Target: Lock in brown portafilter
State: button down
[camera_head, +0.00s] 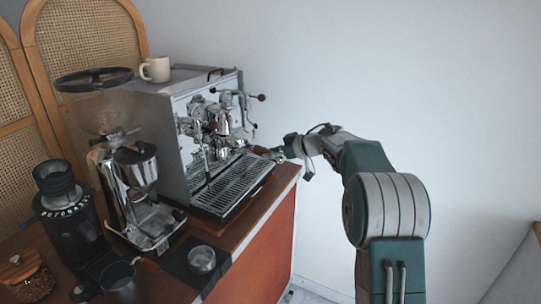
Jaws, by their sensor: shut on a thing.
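The espresso machine (185,120) is a silver box on the wooden cart, with its group head (222,122) and levers on the front face. My gripper (277,153) is at the machine's front right, at about the height of the drip tray's far end. It is shut on the brown portafilter (262,151), which shows only as a small dark piece at the fingertips. The portafilter's basket blends with the chrome parts below the group. I cannot tell whether it is seated in the group or apart from it.
The drip tray (232,186) juts out below the group. A grinder (132,185) with a clear hopper, a black grinder (70,215), a metal cup (201,260) and a jar (25,276) crowd the left. A mug (155,69) stands on the machine.

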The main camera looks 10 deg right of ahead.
jog(key=shift+w+d+r+n, duration=0.1)
jog(key=shift+w+d+n, duration=0.1)
jog(key=shift+n, duration=0.1)
jog(key=shift+c, duration=1.5)
grip_release()
jog(key=shift+o, duration=0.4)
jog(key=v, duration=1.2)
jog(key=shift+w, duration=0.15)
jog(key=shift+d, duration=0.1)
